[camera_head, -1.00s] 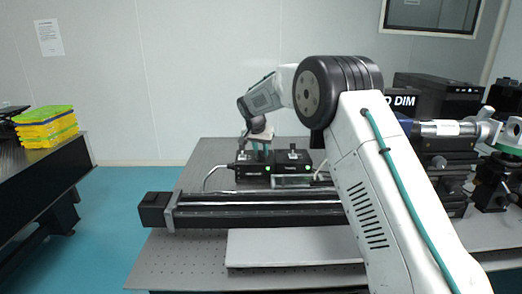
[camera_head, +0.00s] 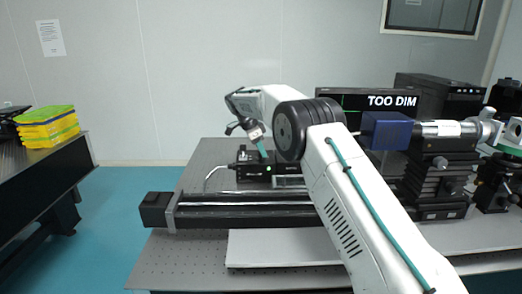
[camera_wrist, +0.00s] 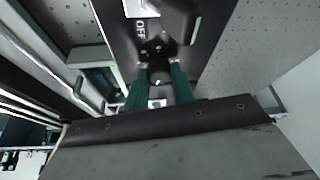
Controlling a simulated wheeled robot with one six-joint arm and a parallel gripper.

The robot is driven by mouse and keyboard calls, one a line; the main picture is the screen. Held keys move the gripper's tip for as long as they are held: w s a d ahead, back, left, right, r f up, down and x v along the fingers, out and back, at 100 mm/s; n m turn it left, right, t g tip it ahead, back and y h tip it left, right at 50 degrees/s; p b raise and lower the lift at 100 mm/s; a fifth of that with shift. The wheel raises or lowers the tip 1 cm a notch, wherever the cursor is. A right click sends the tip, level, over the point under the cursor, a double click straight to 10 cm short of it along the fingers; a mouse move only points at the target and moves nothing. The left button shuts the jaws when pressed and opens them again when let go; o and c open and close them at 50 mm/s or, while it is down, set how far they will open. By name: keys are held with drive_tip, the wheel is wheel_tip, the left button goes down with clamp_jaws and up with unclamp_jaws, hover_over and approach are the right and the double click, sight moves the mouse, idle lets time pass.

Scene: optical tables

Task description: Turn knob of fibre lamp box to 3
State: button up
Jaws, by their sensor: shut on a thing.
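My gripper (camera_head: 266,155) reaches down, tilted, over two small black boxes on the optical table. In the wrist view its two teal fingers (camera_wrist: 159,76) are close together, shut on a small dark knob (camera_wrist: 160,82) on a black box face (camera_wrist: 122,30) marked "OFF". The knob is mostly hidden between the fingers, and its pointer and number cannot be read. The left black box (camera_head: 246,172) shows in the head view; the right one is partly behind my arm. I cannot tell by label which is the fibre lamp box.
A monitor (camera_head: 352,98) at the back right reads "TOO DIM". A long black rail (camera_head: 255,218) lies in front of the boxes. A blue block (camera_head: 386,131) and optical stages stand at the right. A side table with yellow and green items (camera_head: 46,127) is at the far left.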

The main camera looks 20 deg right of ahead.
drive_tip(key=shift+w+m+g+y, duration=0.15)
drive_tip(key=shift+m+g, duration=0.3)
drive_tip(key=shift+m, duration=0.65)
drive_tip(key=shift+m+g+y, duration=0.15)
drive_tip(key=shift+m+g, duration=0.3)
drive_tip(key=shift+m, duration=0.65)
drive_tip(key=o, duration=1)
drive_tip(key=shift+r, duration=0.15)
drive_tip(key=shift+r, duration=1.75)
drive_tip(key=shift+s, duration=0.25)
drive_tip(key=s+r, duration=0.1)
drive_tip(key=s, duration=1.4)
drive_tip(key=shift+s, duration=0.25)
